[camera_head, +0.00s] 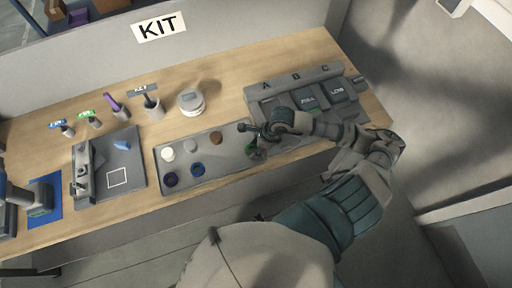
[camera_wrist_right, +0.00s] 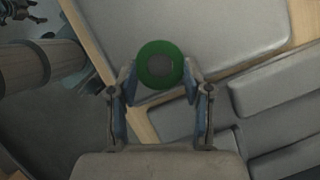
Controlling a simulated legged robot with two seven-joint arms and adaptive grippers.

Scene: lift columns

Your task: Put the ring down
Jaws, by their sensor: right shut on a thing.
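My right gripper (camera_head: 252,135) reaches in from the right over the right end of the grey tray (camera_head: 229,172). It is shut on a green ring (camera_head: 253,151), which is partly hidden by the gripper in the head view. In the right wrist view the green ring (camera_wrist_right: 146,65) sits between the two fingertips (camera_wrist_right: 160,78), its round face and grey centre toward the camera. I cannot tell whether the ring touches the surface below. On the tray, a dark purple ring (camera_head: 171,187) and a blue ring (camera_head: 191,170) lie near the front.
White, grey and brown round pieces (camera_head: 216,138) lie along the tray's back. A grey rack marked A, B, C (camera_head: 262,92) stands right of it. A grey fixture board (camera_head: 130,165) is at left. Bare wood shows behind the tray.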

